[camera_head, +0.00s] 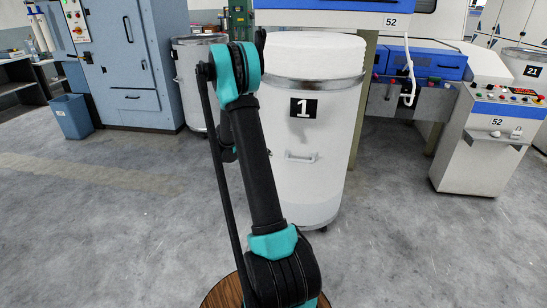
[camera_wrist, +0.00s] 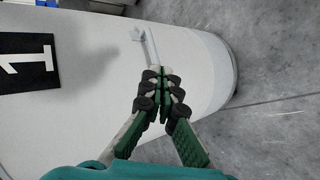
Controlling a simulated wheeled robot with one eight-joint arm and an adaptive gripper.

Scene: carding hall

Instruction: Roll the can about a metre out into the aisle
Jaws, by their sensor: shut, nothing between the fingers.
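The can (camera_head: 328,190) is a tall white cylinder with a metal band near its top, a black label "1" and white material heaped above the rim. It stands upright on casters in front of a machine. A small bar handle (camera_head: 301,157) is on its front. The wrist view shows the can's wall (camera_wrist: 90,110) turned sideways, with the handle (camera_wrist: 150,45) just beyond my gripper (camera_wrist: 160,72). My gripper's fingertips are together and empty, at the near end of the handle; I cannot tell whether they touch it. In the head view my arm hides the gripper.
Open grey floor (camera_head: 400,250) lies in front of and around the can. A control pedestal (camera_head: 475,145) marked 52 stands to the right. Another can (camera_head: 190,75) stands behind to the left, by a blue cabinet (camera_head: 130,75) and a blue bin (camera_head: 72,117).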

